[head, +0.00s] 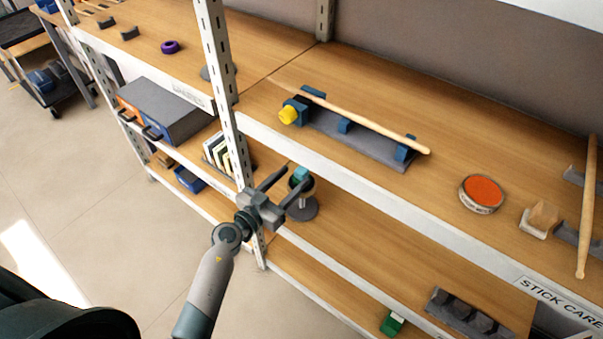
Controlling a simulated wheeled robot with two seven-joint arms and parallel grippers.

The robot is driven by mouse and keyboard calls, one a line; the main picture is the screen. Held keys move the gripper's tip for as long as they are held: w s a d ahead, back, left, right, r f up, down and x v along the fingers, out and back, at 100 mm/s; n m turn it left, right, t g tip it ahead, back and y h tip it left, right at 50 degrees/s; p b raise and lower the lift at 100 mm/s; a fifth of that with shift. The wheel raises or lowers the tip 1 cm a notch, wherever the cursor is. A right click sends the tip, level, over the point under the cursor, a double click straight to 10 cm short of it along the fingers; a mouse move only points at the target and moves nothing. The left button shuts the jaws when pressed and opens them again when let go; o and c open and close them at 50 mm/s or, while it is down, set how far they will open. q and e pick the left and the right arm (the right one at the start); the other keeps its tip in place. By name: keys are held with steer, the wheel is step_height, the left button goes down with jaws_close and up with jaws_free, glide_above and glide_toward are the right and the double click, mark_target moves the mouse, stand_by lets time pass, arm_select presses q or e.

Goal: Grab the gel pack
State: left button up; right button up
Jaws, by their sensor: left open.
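No thing in the head view is plainly marked as the gel pack. A small teal block (300,174) sits on top of a grey round-based stand (303,211) on the middle shelf, and I cannot tell if it is the pack. My left gripper (291,179) is open in front of this stand, by the shelf upright, its fingers pointing up toward the teal block. Nothing shows held in it. The fingers hide part of the stand, and I cannot tell whether they touch it. A green-and-white item (392,323) lies on the lower shelf. My right gripper is out of view.
A perforated white upright (218,75) stands close to my left gripper. The top shelf holds a wooden stick on a grey rack (365,150), an orange-topped tin (481,193) and a purple ring (170,47). White pads (217,152) stand left of the upright.

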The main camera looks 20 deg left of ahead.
mark_target(298, 173)
arm_select(q)
steer(key=shift+x, duration=1.55)
steer(key=c, duration=1.1)
